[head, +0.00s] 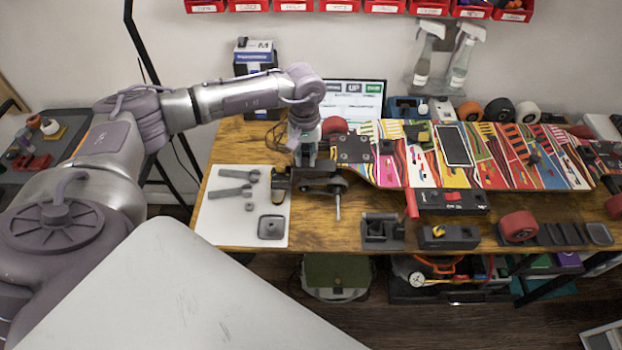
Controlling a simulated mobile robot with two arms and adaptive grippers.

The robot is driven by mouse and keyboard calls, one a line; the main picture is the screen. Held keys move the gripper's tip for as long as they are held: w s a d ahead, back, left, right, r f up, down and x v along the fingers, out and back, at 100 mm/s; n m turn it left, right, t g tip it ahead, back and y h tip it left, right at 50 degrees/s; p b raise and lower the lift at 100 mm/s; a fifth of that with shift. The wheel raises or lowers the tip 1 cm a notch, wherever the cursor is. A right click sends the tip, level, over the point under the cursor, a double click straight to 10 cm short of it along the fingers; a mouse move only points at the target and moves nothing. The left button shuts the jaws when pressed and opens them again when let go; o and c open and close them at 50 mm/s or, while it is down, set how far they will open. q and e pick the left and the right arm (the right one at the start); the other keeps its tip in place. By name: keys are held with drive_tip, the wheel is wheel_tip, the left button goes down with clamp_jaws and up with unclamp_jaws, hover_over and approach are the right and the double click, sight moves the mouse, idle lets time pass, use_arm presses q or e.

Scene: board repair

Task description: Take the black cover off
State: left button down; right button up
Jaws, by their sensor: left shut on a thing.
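A colourful striped skateboard deck (400,178) lies across the workbench, underside up. A black rectangular panel with a pale outline (455,146) sits on its middle; it looks like the black cover. A black plate with holes (354,149) is at the deck's left end. My left gripper (306,158) points down beside that left end, well left of the panel. It is shut on a dark part (318,166), partly hidden by the fingers; I cannot tell exactly what it is. My right gripper is not in view.
A white mat (215,224) with grey tools and a square dark part (271,227) lies at left. A dark truck-like part with a wheel (335,186) lies below the gripper. Black holders (382,231) line the front edge.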

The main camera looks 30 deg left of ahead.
use_arm(q)
drive_tip(key=shift+r+p, duration=1.65)
drive_tip(key=shift+r, duration=1.8)
